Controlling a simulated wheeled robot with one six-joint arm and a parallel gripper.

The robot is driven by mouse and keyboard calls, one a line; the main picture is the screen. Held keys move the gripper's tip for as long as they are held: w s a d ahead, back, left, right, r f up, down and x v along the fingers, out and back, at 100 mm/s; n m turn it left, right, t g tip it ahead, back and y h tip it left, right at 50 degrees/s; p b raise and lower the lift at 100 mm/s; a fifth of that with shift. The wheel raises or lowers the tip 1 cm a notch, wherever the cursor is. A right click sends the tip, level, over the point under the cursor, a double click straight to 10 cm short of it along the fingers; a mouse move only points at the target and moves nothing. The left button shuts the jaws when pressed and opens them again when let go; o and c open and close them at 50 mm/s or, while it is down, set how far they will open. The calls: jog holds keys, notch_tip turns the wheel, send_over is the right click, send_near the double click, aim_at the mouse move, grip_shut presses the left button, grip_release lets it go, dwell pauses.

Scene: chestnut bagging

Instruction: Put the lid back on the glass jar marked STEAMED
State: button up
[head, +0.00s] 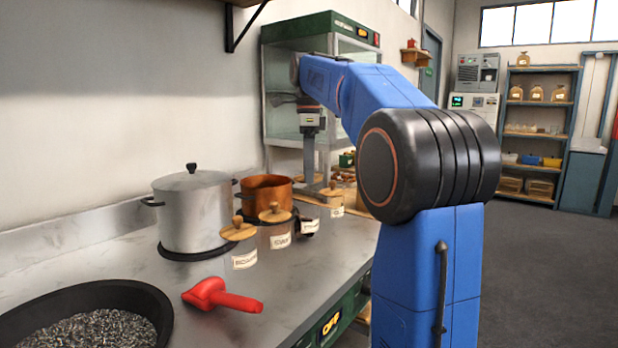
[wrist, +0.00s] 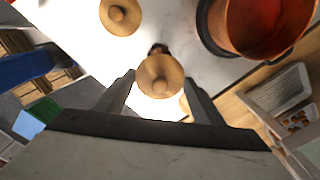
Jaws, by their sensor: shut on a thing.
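My gripper (head: 309,168) points down over the back of the counter. Its jaws are shut on a round wooden lid with a knob (wrist: 160,78), which sits between the fingers in the wrist view. In the head view this lid (head: 306,179) shows beside the fingers, above a glass jar that has a white label (head: 309,227) and no lid visible on it. The jar's glass is hard to see, and its label is too small to read surely. Two lidded jars stand nearer, with lids (head: 238,230) and (head: 275,213). Another lidded jar (head: 336,198) stands farther back.
A steel pot (head: 193,215) and a copper pot (head: 266,191) stand left of the jars. A red scoop (head: 222,296) and a black pan of dark grains (head: 146,298) lie nearer. A glass-fronted cabinet (head: 285,90) stands behind. The counter (head: 200,265) is bare between scoop and steel pot.

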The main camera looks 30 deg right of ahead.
jog(key=shift+a+r, duration=0.1)
jog(key=shift+a, duration=0.2)
jog(key=shift+a+f, duration=0.15)
jog(key=shift+f, duration=3)
jog(key=shift+f, duration=0.15)
jog(key=o, duration=1.5)
jog(key=shift+r, duration=3.5)
